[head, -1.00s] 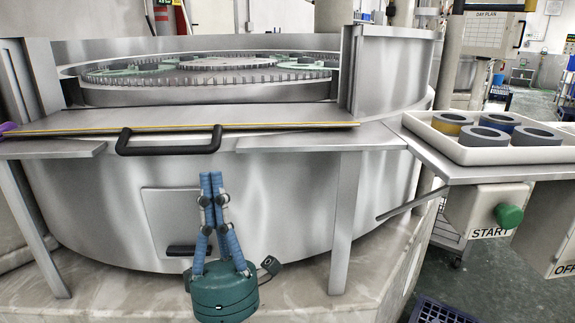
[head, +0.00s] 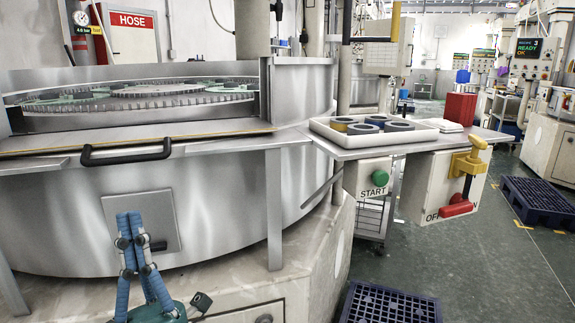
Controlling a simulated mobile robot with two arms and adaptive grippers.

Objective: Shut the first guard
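The guard (head: 215,129) is a flat metal panel with a yellow strip along its edge, lying level at the front opening of the large round lapping machine (head: 235,207). Its black handle (head: 126,157) sticks out at the front. The toothed ring and plates (head: 140,95) show uncovered behind it. My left gripper (head: 129,222) has blue fingers held together, pointing up, with nothing seen between them. It is in front of the machine, below the handle and apart from it. My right gripper is not in view.
A side shelf right of the machine carries a white tray (head: 420,135) with several rings. Below are the green START button (head: 380,178) and a switch box with a red lever (head: 457,208). Dark blue crates (head: 390,304) stand on the floor, with clear floor between.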

